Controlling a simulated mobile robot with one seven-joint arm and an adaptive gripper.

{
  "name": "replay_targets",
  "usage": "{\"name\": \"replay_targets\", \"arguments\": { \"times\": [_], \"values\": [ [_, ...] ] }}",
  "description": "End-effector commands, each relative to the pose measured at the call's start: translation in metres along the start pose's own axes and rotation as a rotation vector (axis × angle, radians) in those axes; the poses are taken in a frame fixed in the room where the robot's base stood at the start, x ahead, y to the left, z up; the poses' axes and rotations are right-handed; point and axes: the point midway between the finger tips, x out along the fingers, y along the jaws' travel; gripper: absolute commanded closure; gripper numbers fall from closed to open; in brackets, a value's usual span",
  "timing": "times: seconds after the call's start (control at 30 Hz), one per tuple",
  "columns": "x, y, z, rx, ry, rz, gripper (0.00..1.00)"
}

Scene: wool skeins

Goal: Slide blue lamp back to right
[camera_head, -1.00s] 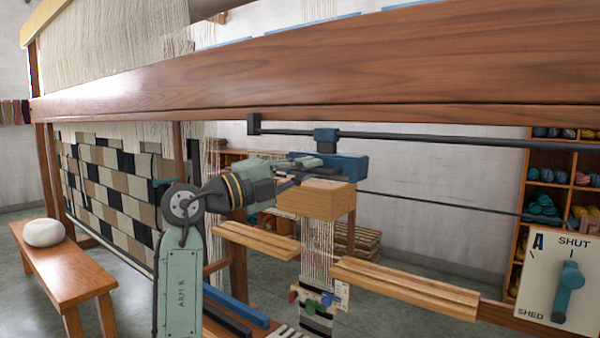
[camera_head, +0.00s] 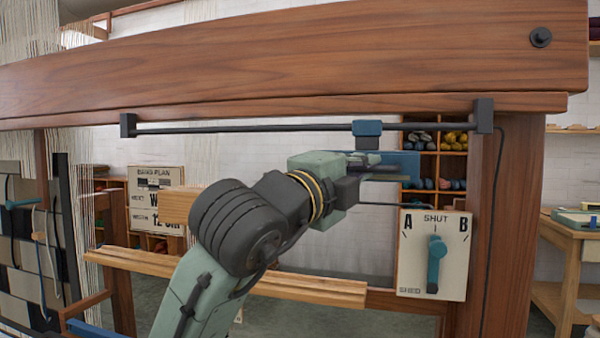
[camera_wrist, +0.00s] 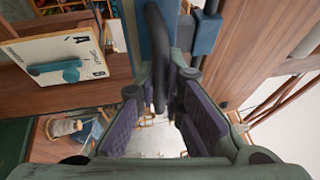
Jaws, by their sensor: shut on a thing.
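The blue lamp hangs from a dark rail (camera_head: 250,128) under the loom's top beam. Its blue clamp (camera_head: 367,128) rides on the rail, right of the rail's middle, and its long blue body (camera_head: 404,163) hangs below. My gripper (camera_head: 362,163) reaches the lamp from the left and is shut on its dark handle. In the wrist view the handle (camera_wrist: 157,50) stands between my purple-padded fingers, with the lamp's blue body (camera_wrist: 133,30) behind it. The fingers partly hide the lamp in the head view.
A dark end bracket (camera_head: 484,115) closes the rail on the right, with bare rail before it. Below right is a white switch panel (camera_head: 432,255) marked A, SHUT and B. Wool shelves (camera_head: 437,160) stand behind.

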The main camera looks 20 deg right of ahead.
Motion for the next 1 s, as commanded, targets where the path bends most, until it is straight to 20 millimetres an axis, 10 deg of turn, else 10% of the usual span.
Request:
{"name": "replay_targets", "arguments": {
  "times": [0.4,0.9,1.0],
  "values": [
    [0.028,0.001,-0.070,0.003,0.005,0.004,1.00],
    [0.032,0.001,-0.077,0.004,0.007,0.004,1.00],
    [0.032,0.001,-0.077,0.003,0.007,0.004,0.85]
  ]
}}
